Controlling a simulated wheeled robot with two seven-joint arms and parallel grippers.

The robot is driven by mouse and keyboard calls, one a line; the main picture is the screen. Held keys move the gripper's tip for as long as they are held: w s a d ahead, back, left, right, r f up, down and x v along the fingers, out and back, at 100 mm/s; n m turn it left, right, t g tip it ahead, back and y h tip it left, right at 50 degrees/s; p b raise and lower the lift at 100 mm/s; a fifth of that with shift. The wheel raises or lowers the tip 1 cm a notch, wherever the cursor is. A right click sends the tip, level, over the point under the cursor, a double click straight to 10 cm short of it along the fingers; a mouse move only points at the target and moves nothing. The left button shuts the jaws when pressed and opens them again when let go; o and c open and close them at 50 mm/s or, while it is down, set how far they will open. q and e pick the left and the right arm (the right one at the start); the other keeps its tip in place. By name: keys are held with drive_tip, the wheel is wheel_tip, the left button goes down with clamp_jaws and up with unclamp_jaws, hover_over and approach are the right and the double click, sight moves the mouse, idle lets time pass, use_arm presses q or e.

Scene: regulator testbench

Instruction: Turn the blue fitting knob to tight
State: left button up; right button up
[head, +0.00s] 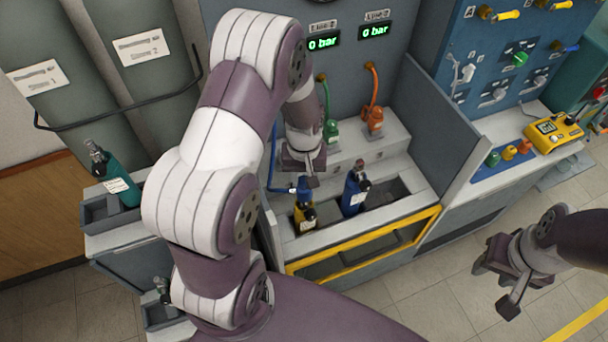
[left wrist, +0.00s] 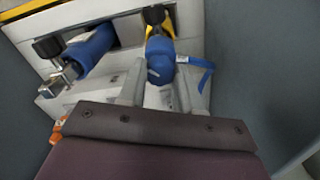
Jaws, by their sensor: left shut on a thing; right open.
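The blue fitting knob (left wrist: 160,62) sits between the two fingers of my left gripper (left wrist: 160,88) in the left wrist view, with a white mark on it. My left gripper (head: 303,180) is shut on the knob, reaching down from above in the head view. The knob (head: 302,187) is partly hidden there by the gripper. It sits at the neck of a small yellow cylinder (head: 305,219) standing in the bench recess. A blue hose (head: 271,165) runs to the fitting. My right gripper (head: 507,279) is open and empty at the lower right, away from the bench.
A blue cylinder (head: 353,193) with a black knob stands right of the yellow one. Green (head: 331,128) and orange (head: 374,119) fittings hang behind, under two displays reading 0 bar. Grey side walls (head: 428,110) and a yellow front rail (head: 365,239) bound the recess.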

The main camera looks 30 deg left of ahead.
use_arm(q)
drive_tip(key=o, duration=1.1)
drive_tip(key=shift+c, duration=0.2)
wheel_tip(320, 180, up, 13)
drive_tip(key=b, duration=0.2)
drive_tip(key=shift+f, duration=0.15)
